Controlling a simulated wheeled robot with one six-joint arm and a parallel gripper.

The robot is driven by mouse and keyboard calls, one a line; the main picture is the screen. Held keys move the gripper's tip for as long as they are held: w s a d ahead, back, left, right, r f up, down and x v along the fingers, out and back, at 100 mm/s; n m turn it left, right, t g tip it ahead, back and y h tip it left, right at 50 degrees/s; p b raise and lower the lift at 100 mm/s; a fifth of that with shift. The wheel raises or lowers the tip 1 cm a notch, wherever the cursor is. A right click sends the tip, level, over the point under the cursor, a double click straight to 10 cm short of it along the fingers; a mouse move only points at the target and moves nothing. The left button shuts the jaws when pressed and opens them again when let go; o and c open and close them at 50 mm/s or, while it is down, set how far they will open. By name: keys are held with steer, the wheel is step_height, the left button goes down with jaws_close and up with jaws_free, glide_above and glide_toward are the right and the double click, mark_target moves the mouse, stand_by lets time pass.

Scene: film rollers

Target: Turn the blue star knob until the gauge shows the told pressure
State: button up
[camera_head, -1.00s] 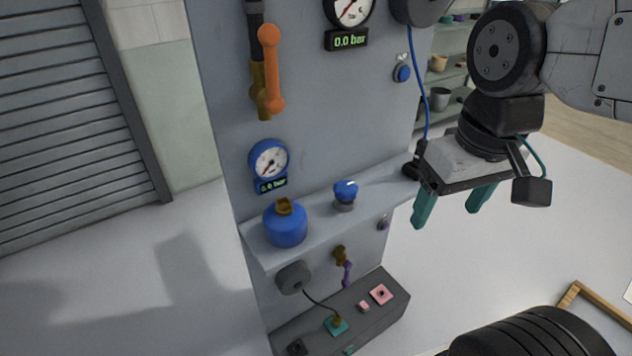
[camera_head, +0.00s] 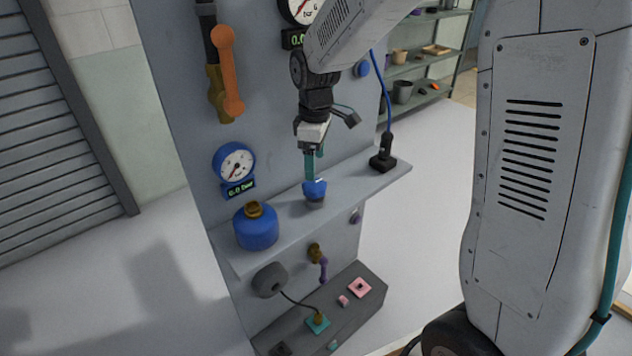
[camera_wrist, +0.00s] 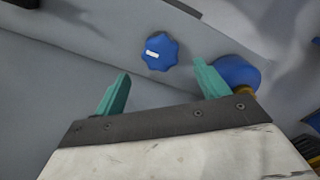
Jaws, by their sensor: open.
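The blue star knob (camera_head: 314,188) stands on the grey shelf. In the wrist view the knob (camera_wrist: 160,50) shows its lobed top with a white mark, between and just beyond my fingertips. My gripper (camera_head: 311,176) points down over the knob, with its teal fingers overlapping it in the head view. In the wrist view my gripper (camera_wrist: 161,70) is open, with nothing between the fingers; contact cannot be told. The blue-rimmed gauge (camera_head: 234,162) on the panel reads 0.0 bar on its display (camera_head: 240,188). A second gauge (camera_head: 302,8) higher up is partly hidden by my arm.
A blue canister (camera_head: 256,230) with a brass top stands left of the knob, close beside one finger in the wrist view (camera_wrist: 237,70). A black plug (camera_head: 383,160) with a blue cable is at the shelf's right. An orange lever (camera_head: 228,70) hangs above.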

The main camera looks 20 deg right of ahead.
mark_target(315, 183)
step_height(315, 183, down, 7)
steer(key=shift+f, duration=0.15)
steer(key=shift+c, duration=0.3)
steer(key=c, duration=0.9)
